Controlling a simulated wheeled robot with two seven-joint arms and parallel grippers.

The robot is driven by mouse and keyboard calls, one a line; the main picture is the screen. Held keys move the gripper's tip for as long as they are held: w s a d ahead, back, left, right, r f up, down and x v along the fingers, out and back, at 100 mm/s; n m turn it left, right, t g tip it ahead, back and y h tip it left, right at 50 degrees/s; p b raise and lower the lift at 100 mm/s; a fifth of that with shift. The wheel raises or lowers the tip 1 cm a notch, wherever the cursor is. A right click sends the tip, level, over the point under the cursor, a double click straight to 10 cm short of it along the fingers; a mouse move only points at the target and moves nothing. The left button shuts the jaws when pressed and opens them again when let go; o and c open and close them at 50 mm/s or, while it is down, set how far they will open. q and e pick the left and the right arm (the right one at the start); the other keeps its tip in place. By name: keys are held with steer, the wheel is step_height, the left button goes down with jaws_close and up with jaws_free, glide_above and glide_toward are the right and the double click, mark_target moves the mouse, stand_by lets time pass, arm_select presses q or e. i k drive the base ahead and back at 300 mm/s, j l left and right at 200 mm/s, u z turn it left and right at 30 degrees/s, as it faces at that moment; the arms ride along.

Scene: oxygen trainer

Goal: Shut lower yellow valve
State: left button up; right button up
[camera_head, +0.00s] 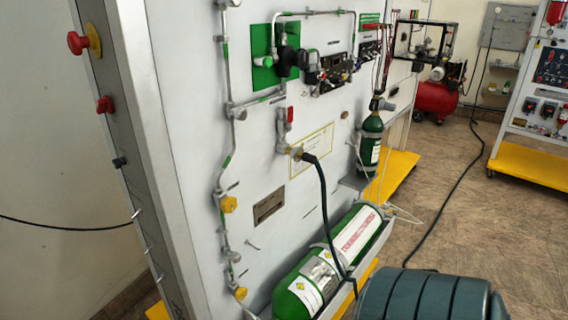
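The lower yellow valve (240,293) is a small yellow knob low on the left pipe of the white panel, near the picture's bottom edge. A second yellow valve (229,204) sits higher on the same pipe. Whether either valve is open or shut cannot be told from here. Neither of my grippers is in view, and nothing touches the valves.
A green cylinder (293,298) lies on the rack to the right of the lower valve. A black hose (324,205) hangs down the panel. A dark teal ribbed drum-like body (420,298) fills the bottom right. Floor (435,190) shows at the right.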

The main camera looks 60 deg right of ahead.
mark_target(241, 292)
steer(key=i+j+z, duration=0.1)
steer(key=z, duration=0.3)
steer(key=j+z, duration=0.15)
steer(key=z, duration=0.25)
steer(key=i+j+z, duration=0.1)
steer(key=z, duration=0.3)
steer(key=j+z, duration=0.2)
steer(key=z, duration=0.2)
steer(key=j+z, duration=0.95)
steer(key=i+j, duration=0.05)
steer(key=j, duration=0.05)
